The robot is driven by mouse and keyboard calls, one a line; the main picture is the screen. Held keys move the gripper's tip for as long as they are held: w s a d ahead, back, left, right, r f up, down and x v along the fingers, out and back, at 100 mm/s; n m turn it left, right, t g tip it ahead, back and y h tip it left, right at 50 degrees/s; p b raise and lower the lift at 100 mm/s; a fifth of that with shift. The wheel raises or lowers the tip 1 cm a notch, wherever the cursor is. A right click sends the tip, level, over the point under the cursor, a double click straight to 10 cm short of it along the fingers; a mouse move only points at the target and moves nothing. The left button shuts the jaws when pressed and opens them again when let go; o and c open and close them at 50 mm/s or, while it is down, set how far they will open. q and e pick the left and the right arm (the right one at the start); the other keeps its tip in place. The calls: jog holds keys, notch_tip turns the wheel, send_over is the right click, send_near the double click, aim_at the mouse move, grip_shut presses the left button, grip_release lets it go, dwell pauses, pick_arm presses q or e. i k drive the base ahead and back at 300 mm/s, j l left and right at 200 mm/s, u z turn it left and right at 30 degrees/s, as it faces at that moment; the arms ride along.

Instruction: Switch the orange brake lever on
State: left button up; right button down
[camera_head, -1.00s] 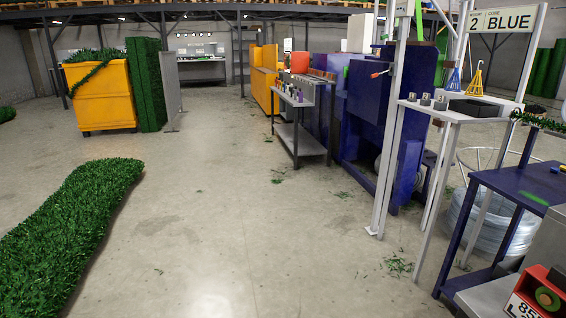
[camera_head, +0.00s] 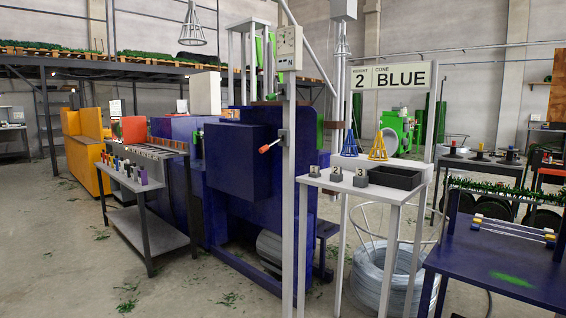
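An orange-red lever handle (camera_head: 270,146) sticks out at the front of the large blue machine (camera_head: 236,165). It is attached near a dark block on a white upright post and slants down to the left. From here I cannot tell which of its positions it is in. Neither of my grippers shows in the head view.
A white stand (camera_head: 352,187) with numbered grey blocks, a black tray (camera_head: 394,177) and blue and yellow cones is right of the post. A wire coil (camera_head: 384,272) lies beneath. A blue table (camera_head: 505,262) is at right, a grey cart (camera_head: 150,226) at left. Open floor lies front left.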

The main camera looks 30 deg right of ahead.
aim_at(265, 147)
jog(key=i+l+z, duration=0.15)
jog(key=i, duration=0.25)
jog(key=i+l+z, duration=0.1)
jog(key=i+l, duration=0.15)
jog(key=i, duration=0.2)
jog(key=i+l+z, duration=0.15)
jog(key=i, duration=0.3)
jog(key=i+l+u, duration=0.1)
jog(key=i+l, duration=0.2)
jog(key=i+l+u, duration=0.15)
jog(key=i+l, duration=0.15)
jog(key=l, duration=0.2)
